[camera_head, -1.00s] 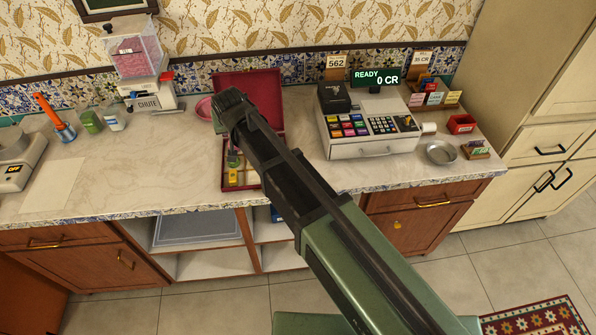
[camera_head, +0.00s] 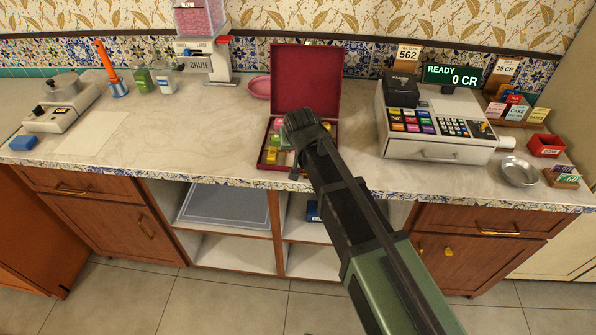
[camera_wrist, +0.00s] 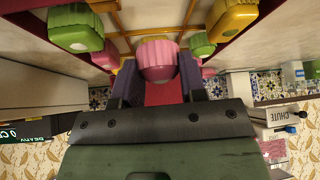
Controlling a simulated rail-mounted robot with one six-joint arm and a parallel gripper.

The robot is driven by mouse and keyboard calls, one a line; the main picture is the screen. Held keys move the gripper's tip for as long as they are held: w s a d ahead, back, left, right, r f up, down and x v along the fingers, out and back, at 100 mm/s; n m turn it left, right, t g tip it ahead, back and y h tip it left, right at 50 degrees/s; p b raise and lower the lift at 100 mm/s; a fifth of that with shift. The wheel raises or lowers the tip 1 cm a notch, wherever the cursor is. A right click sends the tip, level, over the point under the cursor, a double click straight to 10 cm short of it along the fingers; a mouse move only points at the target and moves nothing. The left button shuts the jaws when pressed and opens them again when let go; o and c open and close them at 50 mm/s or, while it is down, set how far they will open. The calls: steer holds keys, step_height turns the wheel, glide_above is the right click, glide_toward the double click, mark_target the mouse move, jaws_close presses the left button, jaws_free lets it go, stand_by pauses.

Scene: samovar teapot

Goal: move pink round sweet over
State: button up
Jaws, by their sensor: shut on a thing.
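A pink round sweet (camera_wrist: 157,60) with a fluted rim is between my gripper's fingers (camera_wrist: 158,76) in the wrist view. The fingers are shut on its sides. The open dark red box (camera_head: 305,72) stands on the counter in the head view, its lid raised at the back. Yellow, green and pink sweets lie in its divided tray, partly hidden by my arm. In the wrist view, a yellow sweet (camera_wrist: 232,15) and a green sweet (camera_wrist: 75,28) sit near the held one. My fingertips and the held sweet are hidden in the head view.
A cash register (camera_head: 435,125) and a metal dish (camera_head: 520,172) stand right of the box. A pink plate (camera_head: 259,87) lies behind its left side, near the chute machine (camera_head: 203,65).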

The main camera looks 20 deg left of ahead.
step_height(320, 180, down, 4)
steer(key=b, duration=0.4)
steer(key=shift+f, duration=0.25)
steer(key=shift+r, duration=0.25)
steer(key=shift+f, duration=0.15)
steer(key=o, duration=0.6)
